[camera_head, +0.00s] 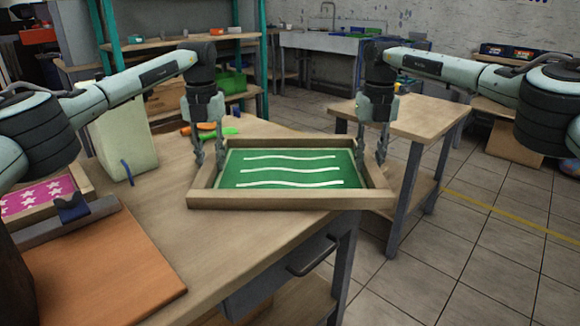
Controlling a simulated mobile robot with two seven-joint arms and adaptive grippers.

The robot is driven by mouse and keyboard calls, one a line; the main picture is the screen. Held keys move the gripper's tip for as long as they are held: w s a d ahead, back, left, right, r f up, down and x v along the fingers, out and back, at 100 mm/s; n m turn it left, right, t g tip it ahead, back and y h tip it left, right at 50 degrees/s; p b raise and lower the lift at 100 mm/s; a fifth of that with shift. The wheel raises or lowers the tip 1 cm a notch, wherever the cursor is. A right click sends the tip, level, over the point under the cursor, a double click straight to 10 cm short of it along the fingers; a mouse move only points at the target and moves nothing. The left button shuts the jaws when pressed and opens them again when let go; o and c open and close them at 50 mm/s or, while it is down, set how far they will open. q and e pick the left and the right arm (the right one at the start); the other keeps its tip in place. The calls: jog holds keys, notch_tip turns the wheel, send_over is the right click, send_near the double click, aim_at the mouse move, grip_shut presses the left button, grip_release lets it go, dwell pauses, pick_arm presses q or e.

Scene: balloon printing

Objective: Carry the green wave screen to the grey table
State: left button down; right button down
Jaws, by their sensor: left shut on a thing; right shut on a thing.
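The green wave screen (285,168) is a wooden frame around a green panel with white wavy lines, in the middle of the head view. It is level, over the right part of the wooden workbench, and its right end reaches past the bench edge. I cannot tell whether it touches the bench top. My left gripper (208,164) is shut on its left side rail and my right gripper (371,163) on its right side rail. A table (420,118) with a wooden top and grey legs stands behind on the right; its visible top is bare. Which table is meant by grey is unclear.
The workbench (240,245) carries a pink star screen (38,196), an orange-brown board (100,265) and a pale container (122,145) on the left. Orange and green tools (210,130) lie behind the screen. Tiled floor (500,240) is open at right.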

pick_arm(q)
jog(key=shift+r, duration=0.1)
pick_arm(e)
jog(key=shift+r, duration=0.1)
